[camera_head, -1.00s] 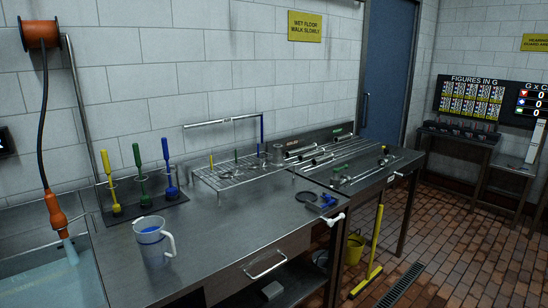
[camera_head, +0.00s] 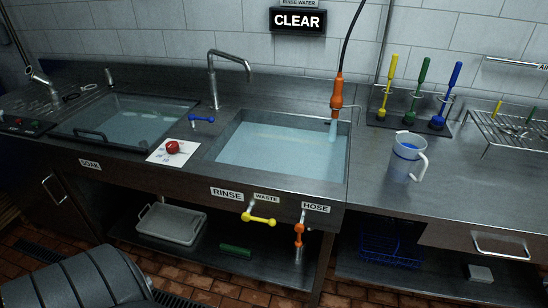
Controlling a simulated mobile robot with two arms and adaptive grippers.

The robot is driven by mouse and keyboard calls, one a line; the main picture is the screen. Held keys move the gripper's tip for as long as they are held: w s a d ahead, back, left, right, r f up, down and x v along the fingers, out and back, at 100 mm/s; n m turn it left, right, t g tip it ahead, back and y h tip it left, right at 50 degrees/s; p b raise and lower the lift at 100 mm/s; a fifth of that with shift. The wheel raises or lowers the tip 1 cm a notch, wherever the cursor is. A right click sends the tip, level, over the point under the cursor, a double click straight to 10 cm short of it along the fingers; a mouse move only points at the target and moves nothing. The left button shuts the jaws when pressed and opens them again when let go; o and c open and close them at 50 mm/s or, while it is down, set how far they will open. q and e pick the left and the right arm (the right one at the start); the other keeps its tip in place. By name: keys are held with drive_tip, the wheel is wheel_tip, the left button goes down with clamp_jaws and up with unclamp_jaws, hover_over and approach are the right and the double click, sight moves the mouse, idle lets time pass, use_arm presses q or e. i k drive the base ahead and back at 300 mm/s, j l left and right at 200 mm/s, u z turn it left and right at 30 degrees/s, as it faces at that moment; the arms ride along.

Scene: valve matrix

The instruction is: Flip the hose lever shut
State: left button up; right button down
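The orange hose lever (camera_head: 299,236) is on the sink's front panel, below the HOSE label (camera_head: 316,207). It points downward. The orange hose nozzle (camera_head: 337,92) hangs over the right end of the rinse sink (camera_head: 213,142), and pale blue water (camera_head: 336,130) runs from it into the filled basin. Neither of my grippers is in view.
A yellow lever (camera_head: 262,219) sits left of the hose lever, by the WASTE label. A blue tap lever (camera_head: 202,119) and a red knob (camera_head: 173,147) on a white card are behind the front edge. A jug (camera_head: 403,157) stands on the right counter.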

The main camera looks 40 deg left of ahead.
sight(299, 228)
drive_tip(key=u, duration=1.05)
